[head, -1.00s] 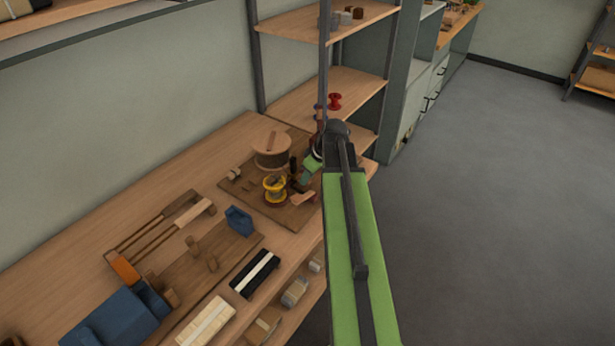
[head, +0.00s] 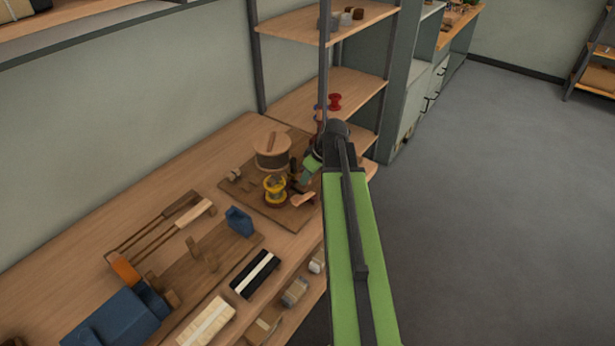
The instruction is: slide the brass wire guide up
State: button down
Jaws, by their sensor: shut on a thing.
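My gripper (head: 296,180) is at the wooden board (head: 233,190) at the far right end of the bench, just right of a yellow spool (head: 275,188). Its dark jaws are shut at the spot where the brass wire guide appears to be. The guide is too small and too covered by the jaws to make out, so its height cannot be read. My green and black arm hides the ground right of the gripper.
A large wooden reel (head: 271,152) stands close behind the gripper. A wooden piece (head: 302,199) lies just in front. A shelf post (head: 324,60) rises behind my arm.

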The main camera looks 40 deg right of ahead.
notch_tip(320, 180, up, 3)
jog(key=shift+r+p, duration=0.1)
jog(key=shift+p, duration=1)
jog(key=shift+w+f, duration=0.15)
jog(key=shift+f, duration=0.1)
jog(key=c, duration=1.2)
grip_release()
jog(key=shift+a+r, duration=0.1)
jog(key=shift+c, duration=0.2)
jog(key=p+v, duration=1.5)
jog(key=v, duration=0.2)
jog(key=shift+s+p, duration=0.2)
jog(key=shift+p, duration=0.2)
jog(key=shift+r, duration=0.15)
